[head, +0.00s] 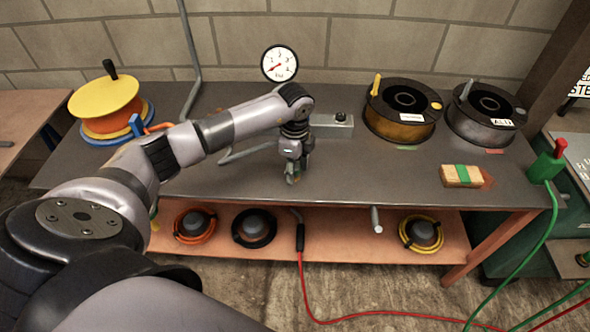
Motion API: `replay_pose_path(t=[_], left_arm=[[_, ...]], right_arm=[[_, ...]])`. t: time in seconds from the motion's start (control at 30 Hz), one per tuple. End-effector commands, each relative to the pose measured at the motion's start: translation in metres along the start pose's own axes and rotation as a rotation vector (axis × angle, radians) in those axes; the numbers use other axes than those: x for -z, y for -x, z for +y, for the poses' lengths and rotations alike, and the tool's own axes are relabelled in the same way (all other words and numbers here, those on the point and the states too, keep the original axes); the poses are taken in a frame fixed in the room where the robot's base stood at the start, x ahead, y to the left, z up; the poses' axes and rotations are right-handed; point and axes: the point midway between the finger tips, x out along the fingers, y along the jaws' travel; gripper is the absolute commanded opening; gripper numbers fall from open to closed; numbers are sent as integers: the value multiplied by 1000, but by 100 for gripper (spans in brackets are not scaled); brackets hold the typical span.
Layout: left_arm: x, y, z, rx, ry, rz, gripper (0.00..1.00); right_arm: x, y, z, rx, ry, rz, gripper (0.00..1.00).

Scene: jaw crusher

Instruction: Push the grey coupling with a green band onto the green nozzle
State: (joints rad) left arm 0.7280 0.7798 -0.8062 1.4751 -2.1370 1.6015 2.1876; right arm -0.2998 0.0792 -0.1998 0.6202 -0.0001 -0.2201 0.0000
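My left gripper (292,178) points down over the front middle of the dark bench top. Its fingers are small and close together, and I cannot tell whether they hold anything. A grey hose (240,154) lies on the bench and runs behind my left forearm towards the gripper. I cannot make out the grey coupling with its green band. A grey metal block (332,126) with a dark knob stands just behind and right of the gripper. I cannot make out a green nozzle; my arm hides part of this area. My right gripper is out of view.
A pressure gauge (280,63) stands at the back. Two wire spools (402,112) (484,118) and a wooden brush-like block (463,176) are on the right. A yellow reel (106,100) is at left. The bench top (370,180) right of the gripper is clear.

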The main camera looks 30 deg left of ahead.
Motion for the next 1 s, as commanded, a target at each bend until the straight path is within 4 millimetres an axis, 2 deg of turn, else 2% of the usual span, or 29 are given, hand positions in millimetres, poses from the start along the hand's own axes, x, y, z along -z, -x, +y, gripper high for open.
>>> replay_pose_path(t=[0.5, 0.8, 1.0], left_arm=[[0, 1, 0, 1, 0, 0, 5], [0, 4, -1, 1, 1, 0, 4], [0, 25, -1, 4, 1, 1, 4]], right_arm=[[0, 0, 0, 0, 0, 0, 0], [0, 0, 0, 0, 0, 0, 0], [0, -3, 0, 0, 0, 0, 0]])
